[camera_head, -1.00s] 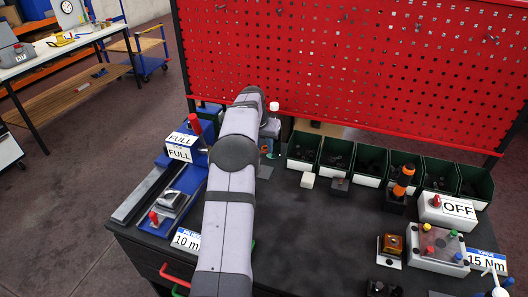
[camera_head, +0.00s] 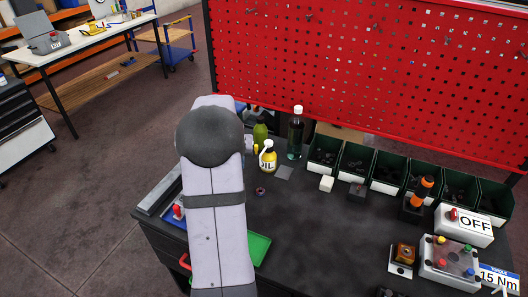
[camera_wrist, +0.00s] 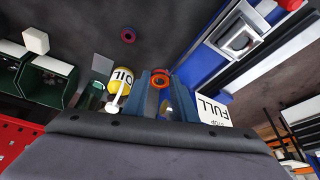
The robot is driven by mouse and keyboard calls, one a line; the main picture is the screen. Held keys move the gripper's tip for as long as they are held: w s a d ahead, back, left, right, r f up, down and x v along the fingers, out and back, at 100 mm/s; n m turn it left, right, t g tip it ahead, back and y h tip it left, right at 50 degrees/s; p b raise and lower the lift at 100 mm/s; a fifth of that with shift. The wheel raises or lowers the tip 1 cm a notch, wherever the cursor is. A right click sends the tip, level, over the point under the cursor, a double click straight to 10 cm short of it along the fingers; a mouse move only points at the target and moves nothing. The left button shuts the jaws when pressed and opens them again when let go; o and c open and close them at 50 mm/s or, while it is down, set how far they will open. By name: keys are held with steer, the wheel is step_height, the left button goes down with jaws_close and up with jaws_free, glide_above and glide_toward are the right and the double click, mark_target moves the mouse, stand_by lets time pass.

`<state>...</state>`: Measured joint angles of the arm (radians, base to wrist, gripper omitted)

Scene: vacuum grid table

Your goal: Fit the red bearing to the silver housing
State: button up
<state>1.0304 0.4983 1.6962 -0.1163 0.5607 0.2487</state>
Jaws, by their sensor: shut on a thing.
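In the wrist view, my gripper (camera_wrist: 161,88) is shut on the red bearing (camera_wrist: 160,78), an orange-red ring held at the fingertips. The silver housing (camera_wrist: 240,41) is a squarish metal block with a round opening, seated in a blue fixture at upper right of the wrist view. The bearing is apart from the housing. In the head view my arm covers the gripper, the bearing and most of the fixture.
A small dark ring (camera_head: 260,190) lies on the black table. Green bins (camera_head: 389,172) line the back. A green tray (camera_head: 258,248) lies at the front.

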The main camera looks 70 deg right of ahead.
steer(key=w+a+f+n+t+y+b, duration=0.1)
steer(key=w+a+f+n, duration=0.15)
steer(key=w+a, duration=0.7)
steer(key=w+a+f+n+t+y+b, duration=0.1)
steer(key=w+a+n, duration=0.4)
steer(key=a, duration=0.8)
steer(key=a+f+n+y+b, duration=0.25)
steer(key=a+n, duration=0.35)
steer(key=a, duration=1.8)
steer(key=w+d+r+m+h+p, duration=0.15)
steer(key=d+m, duration=0.25)
steer(key=d, duration=0.5)
steer(key=w+d+r+m+h+p, duration=0.1)
steer(key=w+d+m+p, duration=0.15)
steer(key=d, duration=0.75)
steer(key=s+d+m, duration=0.2)
steer(key=d, duration=0.4)
steer(key=s+d+r+m+g+h+p, duration=0.1)
steer(key=s+d+m, duration=0.1)
steer(key=d, duration=0.4)
steer(key=s+d+m+g+h, duration=0.1)
steer(key=s+d+m, duration=0.1)
steer(key=d, duration=0.4)
steer(key=shift+r+m+p, duration=0.2)
steer(key=shift+m+p, duration=0.2)
steer(key=shift+m, duration=0.1)
steer(key=shift+a+f+b, duration=0.15)
steer(key=shift+b, duration=0.2)
steer(key=shift+f+b, duration=1.7)
steer(key=shift+f, duration=0.1)
